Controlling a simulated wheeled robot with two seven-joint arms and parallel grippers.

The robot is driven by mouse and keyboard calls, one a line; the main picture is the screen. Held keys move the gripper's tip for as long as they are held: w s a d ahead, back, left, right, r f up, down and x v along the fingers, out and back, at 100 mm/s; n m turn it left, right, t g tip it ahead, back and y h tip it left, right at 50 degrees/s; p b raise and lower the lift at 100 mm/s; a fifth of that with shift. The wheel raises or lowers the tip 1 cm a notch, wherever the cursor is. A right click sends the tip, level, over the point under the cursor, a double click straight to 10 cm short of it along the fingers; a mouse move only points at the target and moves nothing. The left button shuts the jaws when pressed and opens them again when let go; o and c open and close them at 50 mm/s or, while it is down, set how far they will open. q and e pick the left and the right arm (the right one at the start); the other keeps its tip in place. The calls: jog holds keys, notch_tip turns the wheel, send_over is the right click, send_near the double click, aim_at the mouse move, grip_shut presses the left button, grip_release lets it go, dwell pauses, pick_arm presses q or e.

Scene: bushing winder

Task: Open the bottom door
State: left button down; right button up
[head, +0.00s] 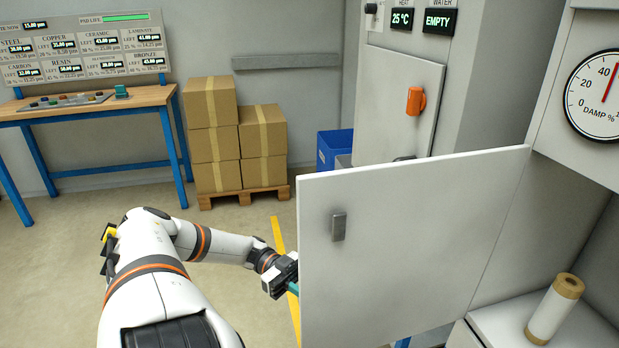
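A large white door panel (400,250) with a small grey handle (338,226) near its left edge stands swung out from the cabinet at the right. Its right side meets the cabinet below the damp gauge, and the compartment beside it is exposed. My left gripper (291,287) is at the door's left edge, below handle height. Its fingers are partly hidden behind the panel, so I cannot tell whether they touch it or how far apart they are. My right gripper is not in view.
A tan-and-white roll (553,310) stands on a light surface (489,321) at lower right. Behind the door is a grey machine with an orange handle (416,101). A blue bin (331,146), stacked cartons (212,105) and a workbench (90,108) stand farther back. Floor is clear at left.

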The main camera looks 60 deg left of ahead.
pick_arm(q)
jog(key=shift+w+a, duration=0.15)
jog(key=shift+a, duration=0.1)
jog(key=c, duration=1.3)
grip_release()
jog(key=shift+w+d, duration=0.1)
